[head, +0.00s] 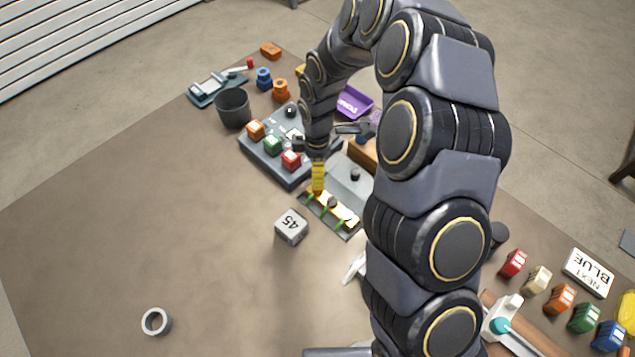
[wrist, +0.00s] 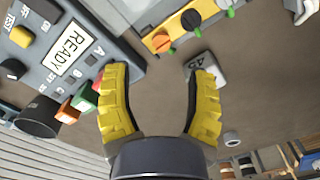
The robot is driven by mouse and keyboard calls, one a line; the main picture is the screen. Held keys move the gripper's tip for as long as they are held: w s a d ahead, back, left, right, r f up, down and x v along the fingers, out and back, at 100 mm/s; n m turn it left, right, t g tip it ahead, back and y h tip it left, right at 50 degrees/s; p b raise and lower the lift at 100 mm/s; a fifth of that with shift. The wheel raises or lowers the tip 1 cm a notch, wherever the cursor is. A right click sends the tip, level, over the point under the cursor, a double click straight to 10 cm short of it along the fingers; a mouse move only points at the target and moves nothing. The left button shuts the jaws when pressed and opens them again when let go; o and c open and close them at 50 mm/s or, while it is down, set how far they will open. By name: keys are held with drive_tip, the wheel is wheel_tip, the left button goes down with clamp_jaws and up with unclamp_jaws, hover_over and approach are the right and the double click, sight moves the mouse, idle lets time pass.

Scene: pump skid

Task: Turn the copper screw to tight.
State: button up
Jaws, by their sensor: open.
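A dark strip (head: 347,226) with a pale yellow top, round screw heads and green pieces lies on the table in the head view. In the wrist view the strip (wrist: 150,22) is at the top, with the orange-brown copper screw (wrist: 160,43) nearest and a dark screw (wrist: 191,21) beyond it. My gripper (head: 318,187) has yellow fingers and hangs over the strip's left end, partly hiding the copper screw in the head view. In the wrist view my gripper (wrist: 161,72) is open with nothing between its fingers; the copper screw lies beyond the fingertips. Contact cannot be told.
A grey cube marked 45 (head: 291,227) stands close left of the strip. A grey panel (head: 265,163) with coloured buttons and a READY display (wrist: 68,52) is behind it. A dark cup (head: 233,108) stands farther back. The table front left is clear except a grey ring (head: 157,321).

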wheel_tip(320, 180, down, 7)
drive_tip(key=shift+r, duration=0.1)
drive_tip(key=shift+c, duration=0.3)
clamp_jaws()
